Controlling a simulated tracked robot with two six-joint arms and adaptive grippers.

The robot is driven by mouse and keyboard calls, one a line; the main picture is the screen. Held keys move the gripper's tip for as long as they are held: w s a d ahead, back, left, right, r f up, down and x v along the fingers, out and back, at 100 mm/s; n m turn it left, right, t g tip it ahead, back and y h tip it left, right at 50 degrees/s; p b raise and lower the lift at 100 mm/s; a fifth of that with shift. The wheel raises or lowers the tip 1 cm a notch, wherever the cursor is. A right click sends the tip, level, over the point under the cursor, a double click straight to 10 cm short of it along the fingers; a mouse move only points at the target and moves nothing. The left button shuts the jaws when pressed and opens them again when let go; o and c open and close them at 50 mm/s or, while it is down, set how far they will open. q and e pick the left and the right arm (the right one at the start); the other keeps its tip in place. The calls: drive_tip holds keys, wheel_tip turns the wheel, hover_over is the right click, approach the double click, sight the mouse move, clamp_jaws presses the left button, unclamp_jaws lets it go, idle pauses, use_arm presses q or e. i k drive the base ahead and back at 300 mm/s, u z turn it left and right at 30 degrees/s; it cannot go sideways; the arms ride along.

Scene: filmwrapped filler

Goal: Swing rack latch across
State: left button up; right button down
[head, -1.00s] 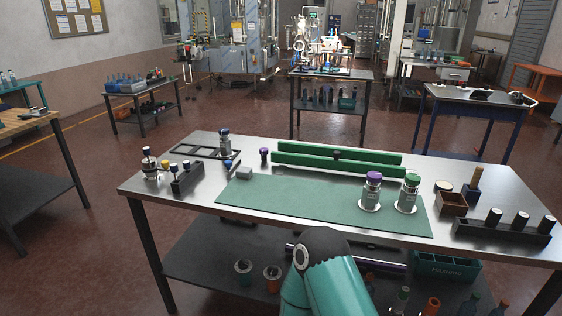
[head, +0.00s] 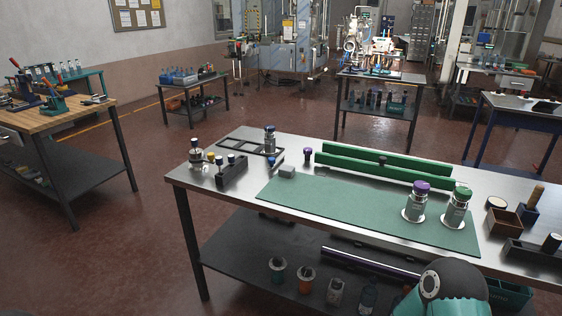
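A green rack of two long parallel bars (head: 350,172) lies at the back of the metal table (head: 225,199). A small dark knob (head: 382,160) sits near its middle; it may be the latch, but at this size I cannot tell how it is set. A purple-capped jar (head: 417,206) and a green-capped jar (head: 456,211) stand on white discs on the green mat (head: 320,205), in front of the rack's right end. Neither gripper is in view. Only a teal link of my own arm shows at the bottom right.
A dark tray frame (head: 247,145) with a blue-capped jar, a black block (head: 232,173) holding small vials, and a grey block (head: 287,171) are at the left. Small boxes (head: 505,221) stand at the right. The mat's middle is clear. Bottles stand on the lower shelf (head: 235,250).

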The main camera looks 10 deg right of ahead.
sight(272, 160)
drive_tip(key=z, duration=0.1)
drive_tip(key=i, duration=1)
drive_tip(key=u, duration=0.1)
